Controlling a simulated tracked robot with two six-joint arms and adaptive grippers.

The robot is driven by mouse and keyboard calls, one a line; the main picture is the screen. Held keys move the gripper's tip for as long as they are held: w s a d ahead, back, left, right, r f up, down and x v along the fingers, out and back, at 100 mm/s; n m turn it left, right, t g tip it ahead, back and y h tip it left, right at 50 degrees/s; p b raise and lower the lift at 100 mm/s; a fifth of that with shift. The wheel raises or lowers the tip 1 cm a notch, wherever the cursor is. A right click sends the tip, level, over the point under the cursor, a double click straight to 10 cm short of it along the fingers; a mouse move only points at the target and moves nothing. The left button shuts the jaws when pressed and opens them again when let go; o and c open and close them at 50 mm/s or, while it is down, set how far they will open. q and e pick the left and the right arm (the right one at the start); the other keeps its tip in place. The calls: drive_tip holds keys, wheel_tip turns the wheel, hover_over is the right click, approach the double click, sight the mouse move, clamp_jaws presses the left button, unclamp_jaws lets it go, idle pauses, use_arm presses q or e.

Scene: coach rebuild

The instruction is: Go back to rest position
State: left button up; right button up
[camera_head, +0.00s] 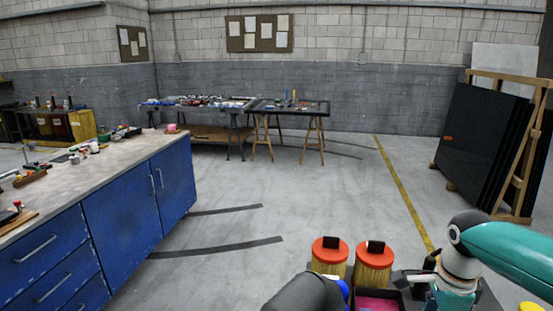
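My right arm, teal and white, shows at the lower right and bends down out of the bottom of the picture. Its gripper is not in view. My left gripper is not in view, and no arm comes in from the left edge. A dark grey rounded part shows at the bottom centre; I cannot tell what it belongs to. Nothing held by either gripper can be seen.
Two yellow containers with orange-red lids (330,258) (374,268) stand close in front, near a dark box with a pink inside (380,304). A blue cabinet workbench (125,205) is at left. Trestle tables (288,108) and dark panels (480,140) stand farther back. Middle floor is clear.

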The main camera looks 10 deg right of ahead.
drive_tip(key=s+a+f+n+g+b, duration=0.1)
drive_tip(key=s+a+f+b, duration=0.15)
drive_tip(key=f, duration=0.55)
drive_tip(key=s+a+f+n+g+y+b, duration=0.15)
drive_tip(key=a+f, duration=0.25)
drive_tip(key=f, duration=0.4)
drive_tip(key=s+a+f+g+b, duration=0.1)
drive_tip(key=a+f+g+b, duration=0.15)
drive_tip(key=f, duration=0.65)
drive_tip(key=s+a+f+n+t+y+b, duration=0.1)
drive_tip(key=s+a+f+n+b, duration=0.1)
drive_tip(key=s+a+f+n, duration=0.65)
drive_tip(key=s+a+f+n+t+y+b, duration=0.1)
drive_tip(key=s+a+f+n+y+b, duration=0.15)
drive_tip(key=s+a+f, duration=0.65)
drive_tip(key=w+d+f+n+t+h+p, duration=0.1)
drive_tip(key=w+d+f+n+t, duration=0.2)
drive_tip(key=w+n, duration=0.2)
drive_tip(key=w, duration=0.3)
drive_tip(key=shift+w+n, duration=0.2)
drive_tip(key=shift+n, duration=0.15)
